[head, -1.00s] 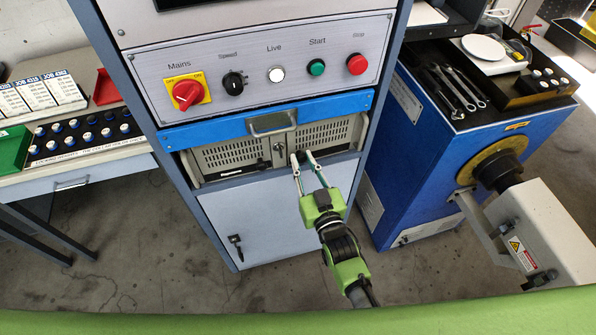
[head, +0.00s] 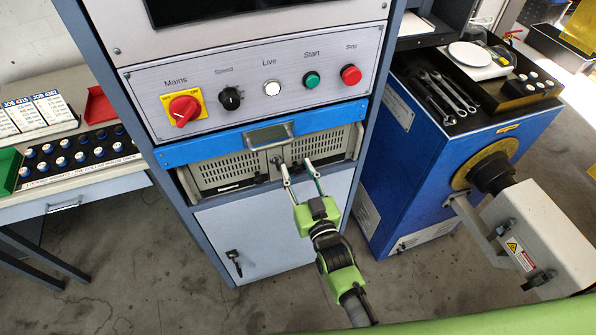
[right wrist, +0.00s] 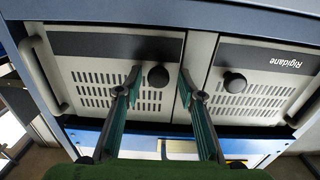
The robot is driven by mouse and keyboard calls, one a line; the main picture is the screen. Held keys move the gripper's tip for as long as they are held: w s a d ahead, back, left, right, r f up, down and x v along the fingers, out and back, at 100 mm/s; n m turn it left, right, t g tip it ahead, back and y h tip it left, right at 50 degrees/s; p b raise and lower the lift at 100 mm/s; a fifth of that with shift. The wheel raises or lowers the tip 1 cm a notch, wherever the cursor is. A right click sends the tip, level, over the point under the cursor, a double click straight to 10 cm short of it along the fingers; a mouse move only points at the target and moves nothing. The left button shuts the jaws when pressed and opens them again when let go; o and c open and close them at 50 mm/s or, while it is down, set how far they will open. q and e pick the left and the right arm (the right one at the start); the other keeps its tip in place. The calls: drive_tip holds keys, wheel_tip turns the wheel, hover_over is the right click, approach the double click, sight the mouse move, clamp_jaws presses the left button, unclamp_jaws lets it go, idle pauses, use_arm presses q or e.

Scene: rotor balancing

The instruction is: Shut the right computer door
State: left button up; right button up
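The computer (head: 225,169) sits in the cabinet under a blue drawer front. It has two grey vented doors, each with a black knob. The right computer door (head: 325,146) looks flush or nearly flush in the head view; I cannot tell whether a small gap is left. The right wrist view is upside down, so this door (right wrist: 85,78) is on its left. My right gripper (head: 295,164) is open and empty in front of this door. In the right wrist view its fingers (right wrist: 160,88) are on either side of the door's knob (right wrist: 158,77). My left gripper is not in view.
The blue drawer front (head: 210,149) with its handle is just above the doors. A control panel (head: 140,90) with knobs and buttons is higher up. A blue machine (head: 412,185) stands close on the right and a bench (head: 95,185) on the left.

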drive_tip(key=shift+s+d, duration=0.1)
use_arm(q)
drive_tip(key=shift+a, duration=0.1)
use_arm(e)
drive_tip(key=v, duration=1.1)
drive_tip(key=shift+s, duration=0.4)
drive_tip(key=shift+f, duration=0.15)
drive_tip(key=s+d+f+g+h, duration=0.1)
drive_tip(key=s+d+f+g, duration=0.2)
drive_tip(key=f, duration=0.8)
drive_tip(key=s+d+f+g+b, duration=0.1)
drive_tip(key=s+f+g, duration=0.2)
drive_tip(key=s+f, duration=0.5)
drive_tip(key=s+d+f+g+h, duration=0.1)
drive_tip(key=s+f+g, duration=0.15)
drive_tip(key=f, duration=1.05)
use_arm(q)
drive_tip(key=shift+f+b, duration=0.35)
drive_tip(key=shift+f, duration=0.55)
use_arm(e)
drive_tip(key=s+d+f+g+h, duration=0.1)
drive_tip(key=s+d+f+g, duration=0.3)
drive_tip(key=s, duration=0.8)
drive_tip(key=s+d+f+g+h, duration=0.1)
drive_tip(key=s+d+f+g, duration=0.3)
drive_tip(key=s+d+f, duration=0.4)
drive_tip(key=s+f, duration=0.3)
drive_tip(key=s, duration=0.1)
drive_tip(key=shift+s+f, duration=0.25)
drive_tip(key=shift+f, duration=0.1)
